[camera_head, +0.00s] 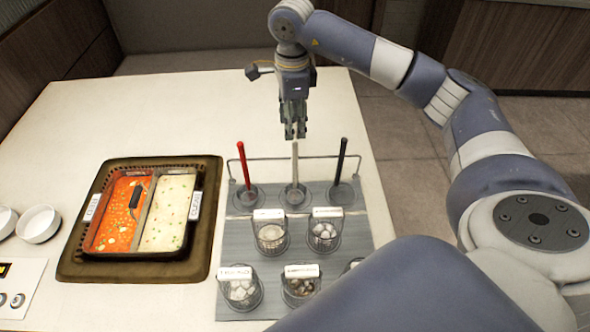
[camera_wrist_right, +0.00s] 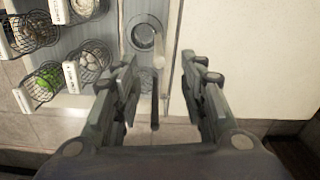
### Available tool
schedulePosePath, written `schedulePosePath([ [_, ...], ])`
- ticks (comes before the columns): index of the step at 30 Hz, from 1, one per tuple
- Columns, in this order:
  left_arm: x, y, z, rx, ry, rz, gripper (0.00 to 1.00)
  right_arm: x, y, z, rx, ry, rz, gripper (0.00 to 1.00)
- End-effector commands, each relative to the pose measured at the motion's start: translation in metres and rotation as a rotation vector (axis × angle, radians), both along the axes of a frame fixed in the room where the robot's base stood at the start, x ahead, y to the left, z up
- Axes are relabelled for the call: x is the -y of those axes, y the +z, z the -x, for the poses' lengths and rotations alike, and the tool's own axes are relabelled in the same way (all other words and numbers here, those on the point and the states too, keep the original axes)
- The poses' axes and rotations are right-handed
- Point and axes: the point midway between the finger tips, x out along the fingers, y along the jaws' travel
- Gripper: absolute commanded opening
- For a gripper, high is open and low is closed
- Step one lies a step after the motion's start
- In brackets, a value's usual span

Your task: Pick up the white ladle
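The white ladle (camera_head: 295,163) stands upright in the middle of the rack in the head view, between a red ladle (camera_head: 244,166) and a black ladle (camera_head: 341,162). My right gripper (camera_head: 295,130) points down just above the top of the white ladle's handle. In the right wrist view the gripper (camera_wrist_right: 166,72) is open, with nothing held between its fingers. The pale handle end of the white ladle (camera_wrist_right: 158,62) shows near the gap between the fingertips. My left gripper is not in view.
Several labelled wire baskets (camera_head: 270,238) stand in front of the ladles on a grey mat (camera_head: 242,215). A thin wire rail (camera_head: 320,156) runs behind the ladles. A two-part pan (camera_head: 137,254) of red and pale sauces sits left. The table's back left is clear.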

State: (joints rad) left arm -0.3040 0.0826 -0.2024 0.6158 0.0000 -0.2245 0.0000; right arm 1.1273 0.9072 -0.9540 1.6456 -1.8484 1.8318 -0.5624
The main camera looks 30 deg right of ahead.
Motion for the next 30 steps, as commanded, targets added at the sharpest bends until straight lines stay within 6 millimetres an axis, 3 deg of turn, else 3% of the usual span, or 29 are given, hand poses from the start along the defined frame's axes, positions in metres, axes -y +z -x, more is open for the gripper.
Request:
schedulePosePath([
  [3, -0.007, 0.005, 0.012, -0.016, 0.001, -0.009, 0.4, 0.0, -0.017, 0.0, -0.004, -0.001, -0.002, 0.39],
  [7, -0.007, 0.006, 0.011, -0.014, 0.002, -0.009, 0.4, 0.001, -0.026, 0.0, -0.001, 0.0, -0.001, 0.39],
  [18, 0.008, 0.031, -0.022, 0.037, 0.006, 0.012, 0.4, 0.005, -0.072, 0.002, -0.002, 0.0, -0.004, 0.39],
  [27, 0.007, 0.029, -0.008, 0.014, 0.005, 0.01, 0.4, 0.005, -0.079, 0.001, 0.001, 0.0, -0.004, 0.39],
  [30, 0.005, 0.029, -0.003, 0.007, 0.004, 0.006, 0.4, 0.005, -0.079, 0.001, 0.001, 0.0, -0.004, 0.18],
])
